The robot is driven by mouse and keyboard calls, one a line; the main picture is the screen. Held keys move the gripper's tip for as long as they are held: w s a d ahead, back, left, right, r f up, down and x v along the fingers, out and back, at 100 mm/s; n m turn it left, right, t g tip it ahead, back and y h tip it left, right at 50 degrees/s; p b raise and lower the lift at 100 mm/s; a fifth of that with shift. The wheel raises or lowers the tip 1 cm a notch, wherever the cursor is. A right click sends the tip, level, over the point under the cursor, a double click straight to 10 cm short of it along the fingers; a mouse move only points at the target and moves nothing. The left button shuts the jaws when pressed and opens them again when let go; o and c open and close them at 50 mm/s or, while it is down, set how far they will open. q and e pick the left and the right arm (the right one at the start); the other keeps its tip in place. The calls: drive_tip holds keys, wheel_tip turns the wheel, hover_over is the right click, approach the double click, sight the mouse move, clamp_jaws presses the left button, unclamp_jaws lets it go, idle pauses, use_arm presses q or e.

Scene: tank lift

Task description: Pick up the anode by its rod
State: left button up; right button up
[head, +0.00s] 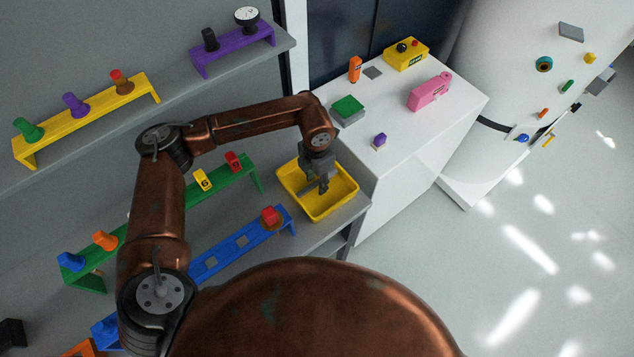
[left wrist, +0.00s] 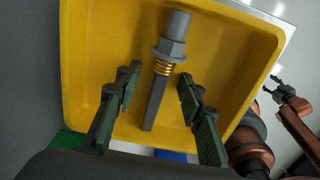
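The anode (left wrist: 155,103) lies in the yellow tray (left wrist: 88,40). It has a grey hex head with a round end, a brass-coloured coil below the head and a long grey square rod. My left gripper (left wrist: 160,78) is open, with one finger on each side of the anode and a gap between each finger and the rod. In the head view my left gripper (head: 322,187) points down into the yellow tray (head: 342,207) and mostly hides the anode.
The tray stands on a grey shelf beside a green rack (head: 217,184) and a blue rack (head: 238,246). A white cabinet (head: 440,125) is to the right, with a green block (head: 348,108) and other small items on top. The tray walls surround the gripper closely.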

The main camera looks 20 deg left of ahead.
use_arm(q)
drive_tip(key=shift+r, duration=0.1)
clamp_jaws()
drive_tip(key=shift+r, duration=0.1)
idle(0.5)
